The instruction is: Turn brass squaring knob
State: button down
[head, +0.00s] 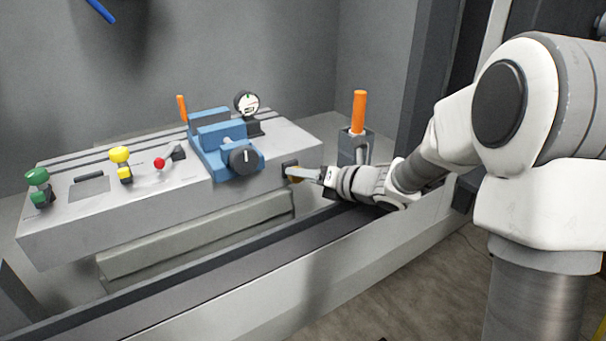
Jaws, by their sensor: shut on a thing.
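The brass squaring knob (291,179) shows as a small yellow-brown patch at the right end of the front face of the grey machine table (140,214). A dark block (289,166) sits right at it. My gripper (300,175) reaches in from the right, level with the front face, and its fingers are shut on the knob. The fingers cover most of the knob, so its turn angle cannot be told.
A blue vise (215,135) with a black dial knob (243,158) stands left of my gripper. A dial gauge (247,104) is behind it. Green, yellow and red-topped controls (120,156) sit further left. A long rail (200,285) runs in front.

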jog(key=shift+m+y, duration=0.3)
jog(key=shift+m, duration=0.1)
dwell(0.3)
jog(key=shift+c, duration=1.7)
grip_release()
jog(key=p+v, duration=0.3)
jog(key=v, duration=1.4)
jog(key=shift+d+r, duration=0.1)
jog(key=shift+d, duration=0.1)
